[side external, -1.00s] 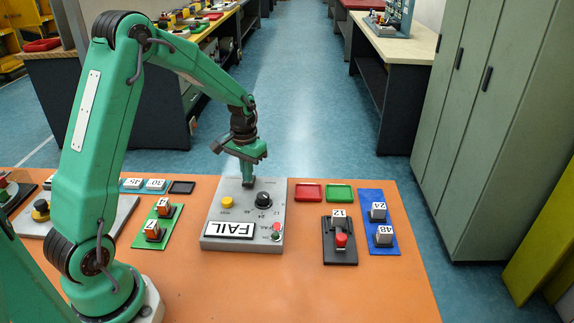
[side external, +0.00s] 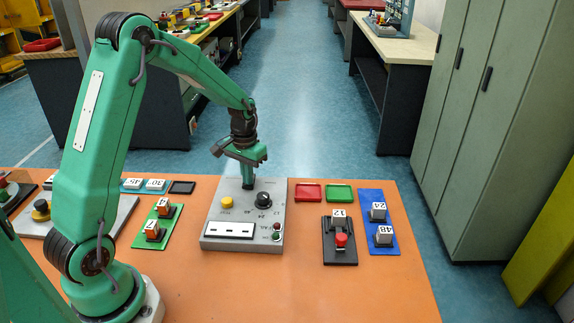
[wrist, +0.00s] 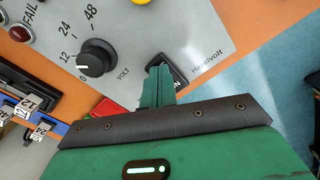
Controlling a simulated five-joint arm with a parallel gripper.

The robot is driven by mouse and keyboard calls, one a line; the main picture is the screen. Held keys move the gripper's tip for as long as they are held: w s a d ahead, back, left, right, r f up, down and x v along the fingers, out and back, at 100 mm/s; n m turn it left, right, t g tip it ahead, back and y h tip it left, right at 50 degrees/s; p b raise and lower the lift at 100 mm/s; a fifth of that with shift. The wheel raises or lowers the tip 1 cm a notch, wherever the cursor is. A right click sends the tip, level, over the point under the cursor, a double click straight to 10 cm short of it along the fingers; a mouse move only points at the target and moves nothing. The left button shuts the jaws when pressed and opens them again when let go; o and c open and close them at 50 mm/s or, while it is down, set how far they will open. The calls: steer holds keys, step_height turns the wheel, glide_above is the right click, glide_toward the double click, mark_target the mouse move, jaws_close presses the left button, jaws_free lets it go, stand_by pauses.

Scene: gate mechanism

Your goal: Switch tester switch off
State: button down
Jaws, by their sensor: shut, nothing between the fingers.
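The grey tester (side external: 212,222) sits on the orange table, with a display (side external: 229,230) that shows dashes. The tester also fills the upper part of the wrist view (wrist: 130,45). Its black switch (wrist: 180,80) shows there beside my fingertips, with part of an "ON" mark readable and the rest hidden. My gripper (wrist: 158,72) is shut and empty, with its tips at the switch, touching it or just above; I cannot tell which. In the side view my gripper (side external: 248,185) reaches down to the far edge of the tester and hides the switch.
The tester carries a black knob (side external: 264,200), a yellow button (side external: 227,202) and small red and green parts (side external: 276,231). Red (side external: 308,192) and green (side external: 339,193) trays lie to its right. Numbered blocks stand on green (side external: 143,234) and blue (side external: 376,212) plates.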

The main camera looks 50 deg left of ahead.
steer(key=shift+r, duration=3.45)
steer(key=shift+r, duration=0.1)
steer(key=s+d+r+m+t, duration=0.1)
steer(key=s+d+r+t, duration=0.2)
steer(key=s+d+r, duration=0.7)
steer(key=s+d+r+m+t, duration=0.1)
steer(key=s+d, duration=0.1)
steer(key=s, duration=0.3)
steer(key=s+d+r+m+t, duration=0.1)
steer(key=s, duration=0.4)
steer(key=shift+s+d+r+t, duration=0.2)
steer(key=shift+d+r+t, duration=0.1)
steer(key=shift+d, duration=0.1)
